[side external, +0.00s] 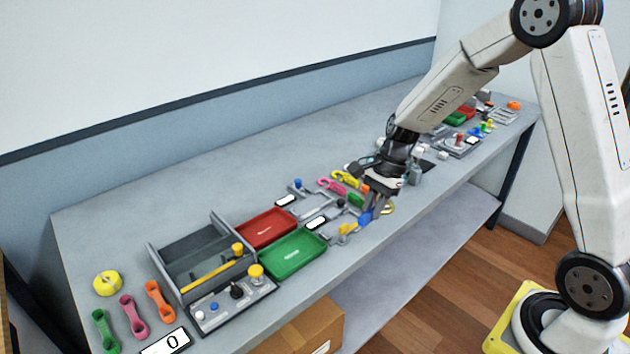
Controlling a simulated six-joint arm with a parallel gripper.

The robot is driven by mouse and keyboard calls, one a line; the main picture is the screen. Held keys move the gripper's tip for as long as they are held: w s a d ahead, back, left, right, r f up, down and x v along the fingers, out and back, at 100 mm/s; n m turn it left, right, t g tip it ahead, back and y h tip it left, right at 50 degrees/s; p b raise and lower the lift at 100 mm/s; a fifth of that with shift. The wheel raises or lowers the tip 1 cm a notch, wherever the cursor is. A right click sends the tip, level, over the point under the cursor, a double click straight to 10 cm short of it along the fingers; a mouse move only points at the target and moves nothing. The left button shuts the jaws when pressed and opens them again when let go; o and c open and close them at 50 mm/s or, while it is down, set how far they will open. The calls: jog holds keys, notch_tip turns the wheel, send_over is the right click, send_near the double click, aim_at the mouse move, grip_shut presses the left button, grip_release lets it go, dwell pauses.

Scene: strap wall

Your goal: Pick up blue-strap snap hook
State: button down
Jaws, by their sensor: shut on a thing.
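My gripper (374,206) is low over the front part of the bench, right of the green tray. It is shut on the blue-strap snap hook (365,217), whose blue strap shows at the fingertips. The metal hook itself is too small to make out. A yellow piece (348,229) lies just left of the blue strap; I cannot tell whether they touch. Pink, yellow and green straps (345,184) lie just behind and left of the gripper, partly hidden by it.
A red tray (266,228) and a green tray (293,254) sit left of the gripper, beside a grey divided bin (200,246). A panel with knobs (233,303) is at the front. More small parts lie right of the gripper. The back of the bench (250,175) is clear.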

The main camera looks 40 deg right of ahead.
jog(key=shift+s+a+r, duration=0.1)
jog(key=shift+s+r, duration=0.2)
jog(key=shift+s, duration=0.35)
jog(key=shift+s+r, duration=0.25)
jog(key=shift+s, duration=0.4)
jog(key=shift+w, duration=0.1)
jog(key=w+a+f, duration=0.3)
jog(key=w+a, duration=0.4)
jog(key=w+a+f, duration=0.3)
jog(key=w+a, duration=0.4)
jog(key=shift+w+a, duration=0.35)
jog(key=shift+f, duration=0.15)
jog(key=shift+f, duration=2.75)
jog(key=shift+f, duration=0.2)
